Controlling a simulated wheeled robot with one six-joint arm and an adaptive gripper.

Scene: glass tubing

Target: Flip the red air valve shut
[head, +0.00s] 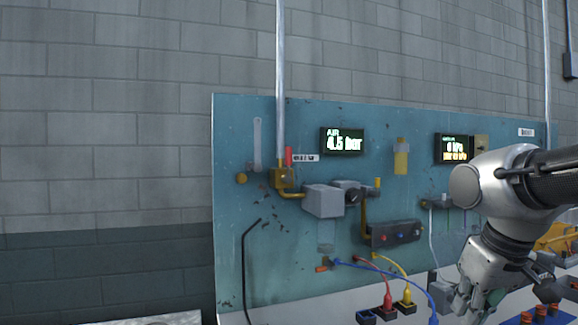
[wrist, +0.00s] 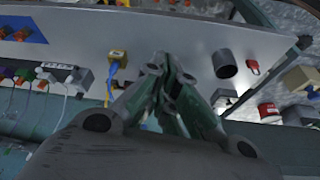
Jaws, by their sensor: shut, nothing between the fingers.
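The red air valve handle (head: 288,156) stands upright on a brass valve body (head: 283,179) at the upper left of the teal panel. A steel pipe (head: 280,85) runs down into the valve from above. The green display (head: 342,140) to its right reads AIR 4.5 bar. My gripper (head: 470,302) is at the lower right in the head view, well to the right of and below the valve. In the wrist view my gripper (wrist: 172,82) has its fingers together, with nothing between them. The valve cannot be made out in the wrist view.
Grey boxes (head: 324,201), a manifold (head: 394,234) and yellow, red and blue cables stand out from the teal panel (head: 290,255) between valve and gripper. A black bent rod (head: 246,270) is at lower left. A light bench surface (wrist: 190,35) holds a dark cylinder (wrist: 224,64).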

